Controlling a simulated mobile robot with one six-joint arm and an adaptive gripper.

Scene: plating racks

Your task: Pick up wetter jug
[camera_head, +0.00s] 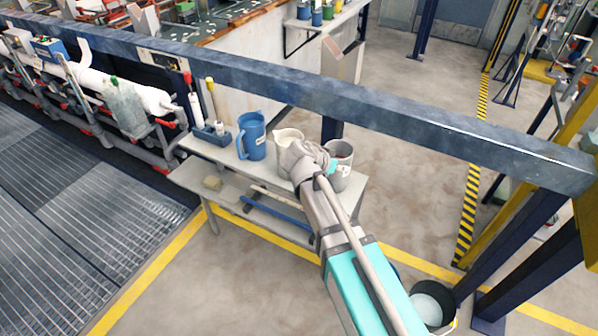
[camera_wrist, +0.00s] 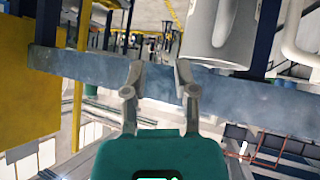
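I cannot tell from labels which is the wetter jug. My gripper (camera_wrist: 158,76) is open and empty in the wrist view. A grey jug body with a handle (camera_wrist: 222,32) shows there at the top, beyond and right of the fingers, not between them. In the head view my wrist covers the space between the cream and grey jugs, and the fingers are hard to make out.
A blue-grey rail (camera_head: 420,120) runs across behind the bench (camera_head: 222,153). A blue holder (camera_head: 212,132) with red and yellow-topped tools stands at its left. The lower shelf (camera_head: 232,187) holds a sponge and long rods. A black bucket (camera_head: 432,305) stands on the floor at right.

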